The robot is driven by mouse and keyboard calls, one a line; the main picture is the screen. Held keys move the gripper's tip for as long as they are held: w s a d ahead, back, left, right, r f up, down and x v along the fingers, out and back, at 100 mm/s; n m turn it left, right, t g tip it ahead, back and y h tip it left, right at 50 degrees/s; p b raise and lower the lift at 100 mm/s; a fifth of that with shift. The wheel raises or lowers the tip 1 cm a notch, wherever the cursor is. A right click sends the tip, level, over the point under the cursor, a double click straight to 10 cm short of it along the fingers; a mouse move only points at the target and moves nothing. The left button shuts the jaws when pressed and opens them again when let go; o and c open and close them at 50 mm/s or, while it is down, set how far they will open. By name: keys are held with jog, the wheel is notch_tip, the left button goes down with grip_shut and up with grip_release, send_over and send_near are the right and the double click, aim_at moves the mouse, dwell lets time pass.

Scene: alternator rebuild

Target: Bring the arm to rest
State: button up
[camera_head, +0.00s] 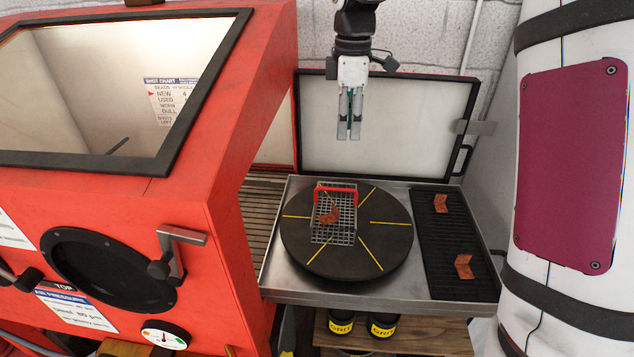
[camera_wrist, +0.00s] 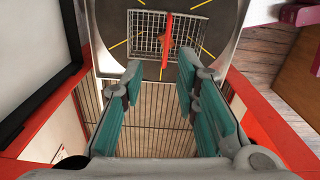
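My gripper (camera_head: 349,133) hangs pointing down above the work tray, in front of the raised white door panel. In the wrist view its teal fingers (camera_wrist: 160,74) stand apart with nothing between them. Below it, a wire basket (camera_head: 347,233) with a red handle (camera_head: 336,187) sits on the black round turntable (camera_head: 380,252). A rust-brown angled part (camera_head: 330,215) lies in the basket. The basket also shows in the wrist view (camera_wrist: 148,42), beyond the fingertips and apart from them.
The red blast cabinet (camera_head: 225,150) stands on the left. The open door panel (camera_head: 420,125) is behind the gripper. Two rust-brown parts (camera_head: 440,203) (camera_head: 463,266) lie on the black ribbed mat (camera_head: 448,235) at right. A white cylinder (camera_head: 540,290) stands far right.

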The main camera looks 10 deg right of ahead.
jog(key=s+r+m+t, duration=0.2)
jog(key=s+r+m, duration=0.25)
jog(key=s, duration=0.65)
jog(key=s+r+m+t, duration=0.25)
jog(key=s+m, duration=0.35)
jog(key=s, duration=0.5)
jog(key=s+f+m+t, duration=0.1)
jog(key=s+f+m, duration=0.1)
jog(key=s+m, duration=0.3)
jog(key=s, duration=0.3)
jog(key=shift+a+f, duration=0.15)
jog(key=shift+f, duration=0.2)
